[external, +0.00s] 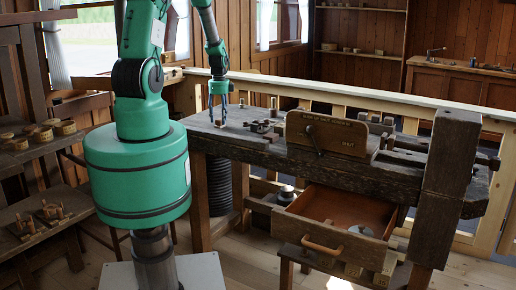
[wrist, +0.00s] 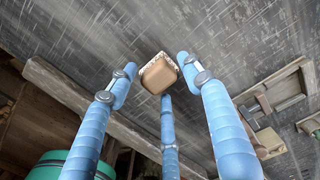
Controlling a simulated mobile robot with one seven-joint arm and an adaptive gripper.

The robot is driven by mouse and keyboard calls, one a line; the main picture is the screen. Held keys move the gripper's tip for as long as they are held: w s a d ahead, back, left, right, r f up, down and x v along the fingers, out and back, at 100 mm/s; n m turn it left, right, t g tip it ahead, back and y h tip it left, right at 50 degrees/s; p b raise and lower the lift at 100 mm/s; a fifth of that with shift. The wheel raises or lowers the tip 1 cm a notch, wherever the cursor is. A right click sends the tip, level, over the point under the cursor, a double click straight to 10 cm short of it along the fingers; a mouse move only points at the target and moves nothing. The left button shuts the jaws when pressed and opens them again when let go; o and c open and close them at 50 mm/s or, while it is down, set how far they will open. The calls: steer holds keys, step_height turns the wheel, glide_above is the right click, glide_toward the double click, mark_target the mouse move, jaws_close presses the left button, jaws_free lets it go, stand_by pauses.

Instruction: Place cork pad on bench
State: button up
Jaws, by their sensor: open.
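My gripper (external: 219,112) has blue fingers and points down over the left end of the dark wooden bench (external: 265,150). In the wrist view its fingers (wrist: 157,66) are spread open. A small tan block with pale, rough edges, apparently the cork pad (wrist: 158,73), shows between and beyond the fingertips against the grey bench top (wrist: 215,35). It appears to lie on the bench, apart from the fingers, though any contact is hard to judge. In the external view the pad is too small to make out clearly beneath the fingers.
An upright wooden board (external: 326,134) and small blocks stand on the bench to the right of my gripper. An open drawer (external: 335,226) juts from the bench front. Shelves at left hold several round wooden pieces (external: 42,134). Bare bench top surrounds the pad.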

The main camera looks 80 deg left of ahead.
mark_target(217, 117)
step_height(217, 117, up, 12)
steer(key=p, duration=0.1)
steer(key=shift+f, duration=0.15)
stand_by(0.3)
stand_by(0.5)
stand_by(0.4)
steer(key=w+d+r+n+t, duration=0.1)
steer(key=w+d+r, duration=0.3)
steer(key=d+r, duration=0.5)
steer(key=w+d+r+n+t+y, duration=0.15)
steer(key=w+d+r, duration=0.25)
steer(key=d+r, duration=0.5)
steer(key=w+d+r+n, duration=0.2)
steer(key=w+d+r, duration=0.2)
steer(key=d+r, duration=0.5)
steer(key=s+d+r+n+t, duration=0.1)
steer(key=s+d, duration=0.3)
steer(key=d, duration=0.5)
steer(key=s+d+r+n+t+h, duration=0.1)
steer(key=s+d+r, duration=0.3)
steer(key=d, duration=0.5)
steer(key=s+d+r+n+t, duration=0.1)
steer(key=s+d+r+n, duration=0.1)
steer(key=s+d, duration=0.4)
steer(key=d+r, duration=0.1)
steer(key=d, duration=0.2)
steer(key=shift+d, duration=0.4)
